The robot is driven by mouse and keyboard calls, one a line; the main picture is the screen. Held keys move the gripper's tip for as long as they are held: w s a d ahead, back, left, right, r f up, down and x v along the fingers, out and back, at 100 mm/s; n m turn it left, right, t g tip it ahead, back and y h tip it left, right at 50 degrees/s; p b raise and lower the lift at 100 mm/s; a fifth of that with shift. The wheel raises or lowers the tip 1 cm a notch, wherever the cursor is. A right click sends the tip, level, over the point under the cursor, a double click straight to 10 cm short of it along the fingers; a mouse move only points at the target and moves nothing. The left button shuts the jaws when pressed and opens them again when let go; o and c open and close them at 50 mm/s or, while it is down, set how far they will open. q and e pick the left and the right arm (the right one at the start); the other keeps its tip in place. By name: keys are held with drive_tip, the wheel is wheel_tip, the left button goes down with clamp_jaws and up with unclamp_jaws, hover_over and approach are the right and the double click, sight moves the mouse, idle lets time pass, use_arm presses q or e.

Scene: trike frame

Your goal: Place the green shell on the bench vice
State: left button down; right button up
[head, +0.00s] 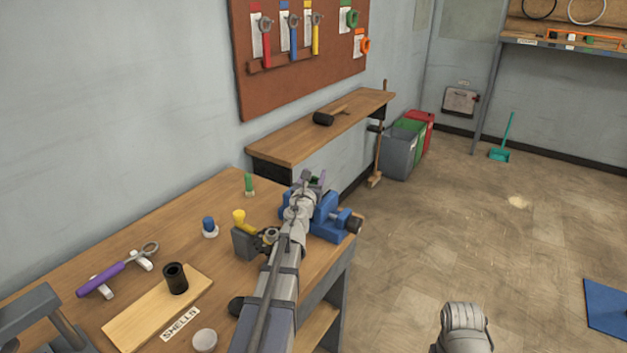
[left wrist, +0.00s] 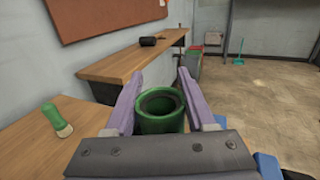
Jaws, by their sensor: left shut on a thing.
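My left gripper (head: 313,178) is shut on the green shell (left wrist: 158,122), a hollow, open-topped green cylinder with a dark inside. The left gripper's purple fingers (left wrist: 160,88) are on either side of it in the left wrist view. In the head view only a bit of green shows at the gripper's tip, and the arm hides the rest. The blue bench vice (head: 328,218) stands at the workbench's right edge, partly behind my left arm. The gripper is over or just beyond the vice in the picture; the height gap cannot be told. My right gripper is not in view.
The workbench (head: 150,238) holds a wooden board labelled SHELLS (head: 128,322) with a black shell (head: 175,278) on it. A green-handled brush (head: 249,184), yellow piece (head: 239,217) and blue-topped piece (head: 209,228) stand left of my arm. A wall shelf (head: 320,128) is behind.

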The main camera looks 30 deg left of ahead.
use_arm(q)
drive_tip(key=c, duration=0.7)
unclamp_jaws()
drive_tip(key=shift+f, duration=0.15)
drive_tip(key=o, duration=0.5)
drive_tip(key=shift+c, duration=0.2)
